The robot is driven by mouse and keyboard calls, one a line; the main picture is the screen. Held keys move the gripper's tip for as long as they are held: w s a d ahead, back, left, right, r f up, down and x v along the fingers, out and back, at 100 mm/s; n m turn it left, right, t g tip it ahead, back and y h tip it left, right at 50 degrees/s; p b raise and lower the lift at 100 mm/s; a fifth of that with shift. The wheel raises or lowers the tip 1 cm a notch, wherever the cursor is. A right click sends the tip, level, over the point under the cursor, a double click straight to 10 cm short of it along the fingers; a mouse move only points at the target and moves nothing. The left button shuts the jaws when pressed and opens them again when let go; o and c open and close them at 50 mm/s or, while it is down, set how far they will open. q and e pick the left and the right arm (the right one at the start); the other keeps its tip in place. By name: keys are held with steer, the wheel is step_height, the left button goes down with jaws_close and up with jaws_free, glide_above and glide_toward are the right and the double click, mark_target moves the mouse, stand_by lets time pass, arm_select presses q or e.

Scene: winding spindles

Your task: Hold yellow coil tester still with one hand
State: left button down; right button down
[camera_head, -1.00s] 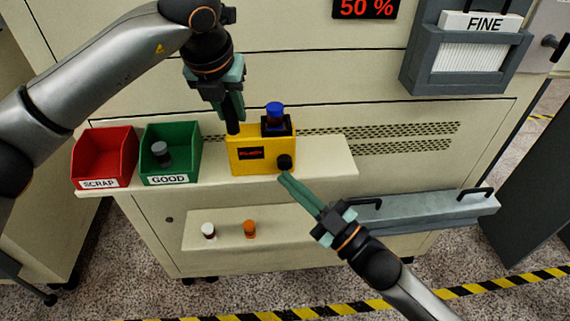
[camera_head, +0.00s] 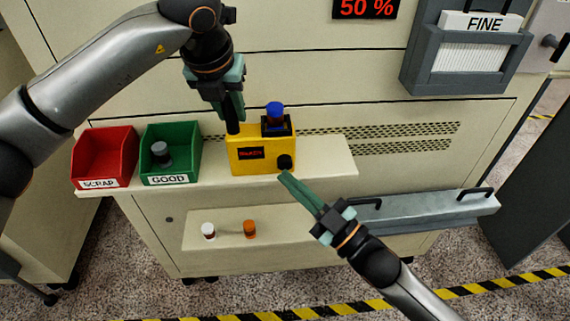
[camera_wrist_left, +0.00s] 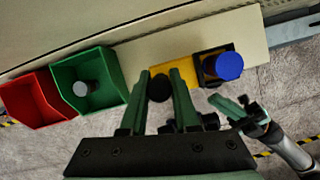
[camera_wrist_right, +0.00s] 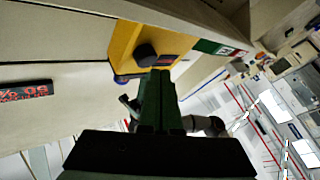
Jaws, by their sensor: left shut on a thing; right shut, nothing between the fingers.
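The yellow coil tester (camera_head: 243,166) stands upright on the upper shelf, with a red-lettered display and a black knob (camera_head: 285,162) on its front. A coil with a blue top (camera_head: 274,109) sits in the black socket on top. My left gripper (camera_head: 233,122) points down, shut on a black post at the tester's top left. The post's round end (camera_wrist_left: 160,88) shows between the fingers in the left wrist view. My right gripper (camera_head: 283,176) is shut and empty, its tips just below the knob. The right wrist view also shows the knob (camera_wrist_right: 145,54), close beyond the fingertips.
A red SCRAP bin (camera_head: 104,152) and a green GOOD bin (camera_head: 184,172) holding a grey coil (camera_head: 161,153) stand left of the tester. A white spool (camera_head: 208,230) and an orange spool (camera_head: 250,229) stand on the lower shelf. The upper shelf's right end (camera_head: 335,158) is clear.

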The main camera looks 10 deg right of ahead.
arm_select(q)
steer(key=shift+f, duration=0.15)
arm_select(e)
steer(key=shift+w, duration=0.3)
steer(key=shift+w, duration=0.45)
stand_by(0.4)
steer(key=shift+s, duration=0.9)
steer(key=s, duration=0.5)
stand_by(0.4)
stand_by(0.5)
